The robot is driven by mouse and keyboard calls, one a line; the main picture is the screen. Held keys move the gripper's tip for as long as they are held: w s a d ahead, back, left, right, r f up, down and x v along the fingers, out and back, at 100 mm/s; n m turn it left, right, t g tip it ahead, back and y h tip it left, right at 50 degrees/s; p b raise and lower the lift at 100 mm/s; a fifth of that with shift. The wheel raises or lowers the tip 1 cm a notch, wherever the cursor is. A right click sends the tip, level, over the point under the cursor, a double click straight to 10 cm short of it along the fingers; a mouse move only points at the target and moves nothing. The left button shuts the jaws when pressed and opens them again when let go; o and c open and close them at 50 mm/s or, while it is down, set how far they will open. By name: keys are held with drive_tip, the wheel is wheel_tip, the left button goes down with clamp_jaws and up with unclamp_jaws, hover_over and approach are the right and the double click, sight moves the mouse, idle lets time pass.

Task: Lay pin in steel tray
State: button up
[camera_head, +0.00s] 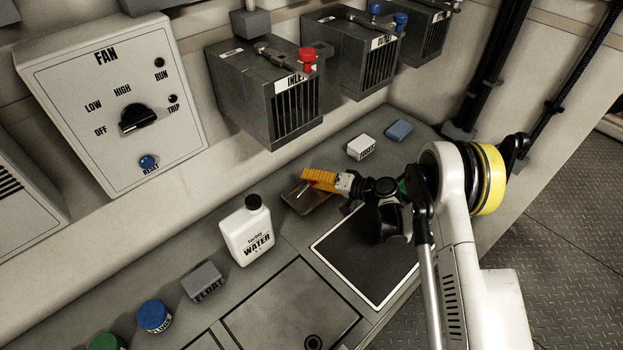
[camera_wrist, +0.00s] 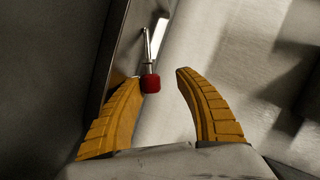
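The pin, with a red knob (camera_wrist: 151,83) and a thin metal shaft, shows in the wrist view just beyond my fingertips. Its knob is close to the left fingertip; I cannot tell whether they touch. My gripper (camera_wrist: 160,78) has its yellow fingers spread, with a clear gap from the knob to the right finger. In the head view my gripper (camera_head: 308,175) is over the steel tray (camera_head: 300,199) and hides part of it. Metal surfaces and an edge surround the pin in the wrist view; whether it rests on the tray is unclear.
A white water bottle (camera_head: 247,232) stands left of the tray. A white block (camera_head: 361,147) and a blue block (camera_head: 399,130) lie behind right. A black mat (camera_head: 365,255) is at front right. The grey inlet box (camera_head: 265,95) with a red knob hangs above.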

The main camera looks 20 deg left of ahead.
drive_tip(key=shift+d, duration=0.1)
drive_tip(key=shift+d, duration=0.6)
drive_tip(key=v, duration=0.8)
drive_tip(key=shift+s+d+r, duration=0.15)
drive_tip(key=shift+d+r, duration=0.05)
drive_tip(key=shift+r, duration=0.15)
drive_tip(key=shift+d+f, duration=0.1)
drive_tip(key=shift+d, duration=0.3)
drive_tip(key=shift+v, duration=0.85)
drive_tip(key=shift+s+a, duration=0.1)
drive_tip(key=shift+a, duration=0.05)
drive_tip(key=shift+a, duration=0.1)
drive_tip(key=shift+r, duration=0.25)
